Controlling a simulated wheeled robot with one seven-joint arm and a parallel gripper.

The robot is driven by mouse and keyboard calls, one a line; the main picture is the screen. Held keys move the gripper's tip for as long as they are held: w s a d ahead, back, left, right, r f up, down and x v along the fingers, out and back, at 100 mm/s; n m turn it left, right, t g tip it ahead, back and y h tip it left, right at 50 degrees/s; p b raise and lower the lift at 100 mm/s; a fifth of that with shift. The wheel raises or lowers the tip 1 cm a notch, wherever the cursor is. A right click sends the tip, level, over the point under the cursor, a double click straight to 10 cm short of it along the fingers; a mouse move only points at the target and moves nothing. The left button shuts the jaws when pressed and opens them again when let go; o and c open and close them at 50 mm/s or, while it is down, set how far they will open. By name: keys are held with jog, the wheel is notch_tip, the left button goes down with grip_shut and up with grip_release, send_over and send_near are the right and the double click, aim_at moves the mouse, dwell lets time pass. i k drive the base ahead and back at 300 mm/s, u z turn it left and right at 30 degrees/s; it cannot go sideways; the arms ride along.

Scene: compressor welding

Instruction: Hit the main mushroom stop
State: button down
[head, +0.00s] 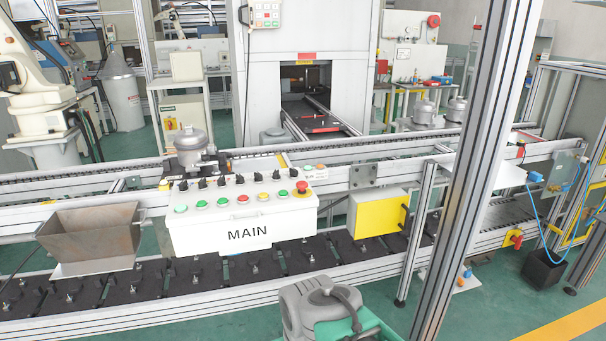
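The main mushroom stop (302,187) is a red round button on a yellow base. It sits at the right end of the top face of a white control box marked MAIN (246,235), left of centre in the head view. A row of green, red and yellow buttons (243,199) runs to its left, with several black selector switches (220,182) behind them. The mushroom stop is in plain sight with nothing in front of it. My gripper is not in view, so its place relative to the stop does not show.
The box is at a conveyor line with aluminium rails (380,149). A metal hopper (92,240) stands left of it and a yellow-faced box (380,218) right. A thick aluminium post (462,190) rises at right. Another red button (433,20) is on a far panel.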

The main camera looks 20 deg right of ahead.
aim_at(301, 184)
jog(key=u, duration=0.45)
jog(key=i, duration=0.7)
jog(key=u, duration=0.3)
